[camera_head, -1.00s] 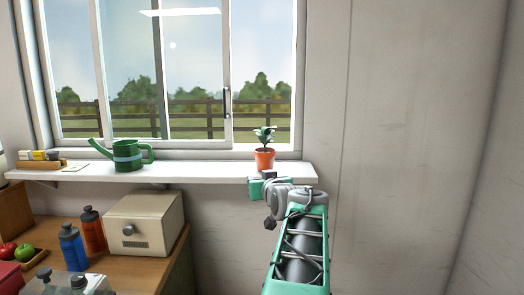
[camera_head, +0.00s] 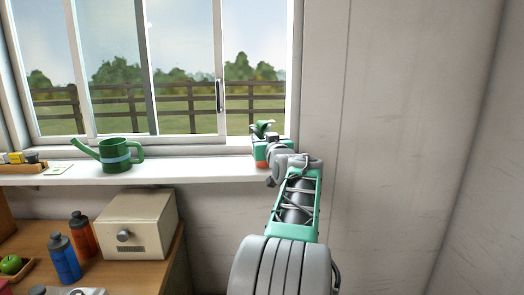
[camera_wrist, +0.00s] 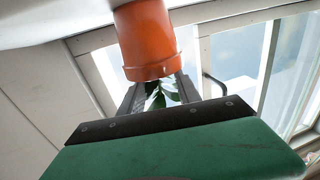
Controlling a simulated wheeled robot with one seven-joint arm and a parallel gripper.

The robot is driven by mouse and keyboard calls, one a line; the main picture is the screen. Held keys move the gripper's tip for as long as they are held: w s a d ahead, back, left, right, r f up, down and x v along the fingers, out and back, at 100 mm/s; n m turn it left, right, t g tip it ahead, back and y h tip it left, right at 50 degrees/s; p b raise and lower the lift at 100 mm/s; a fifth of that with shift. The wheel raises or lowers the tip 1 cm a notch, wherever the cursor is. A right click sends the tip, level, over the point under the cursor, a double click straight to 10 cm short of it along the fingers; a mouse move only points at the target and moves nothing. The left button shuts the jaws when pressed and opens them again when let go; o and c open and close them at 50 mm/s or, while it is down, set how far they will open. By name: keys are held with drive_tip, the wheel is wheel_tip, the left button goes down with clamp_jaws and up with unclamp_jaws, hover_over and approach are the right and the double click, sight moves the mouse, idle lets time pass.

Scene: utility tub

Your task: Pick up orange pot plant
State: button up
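The orange pot plant stands upright on the white windowsill at its right end. In the head view its green leaves (camera_head: 262,128) show above my gripper (camera_head: 266,150), which hides most of the pot. In the wrist view the orange pot (camera_wrist: 148,40) appears upside down at the top centre, with leaves showing between my gripper's two dark fingers (camera_wrist: 158,88). The fingers are apart, with their ends by the pot's rim. I cannot tell whether they touch it.
A green watering can (camera_head: 117,156) stands further left on the sill (camera_head: 190,171). The window (camera_head: 160,75) is behind. Below left, a beige box (camera_head: 136,224) and bottles (camera_head: 64,258) stand on a wooden counter. Bare wall fills the right.

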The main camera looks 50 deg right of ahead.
drive_tip(key=shift+x, duration=1.2)
drive_tip(key=shift+s, duration=0.15)
clamp_jaws()
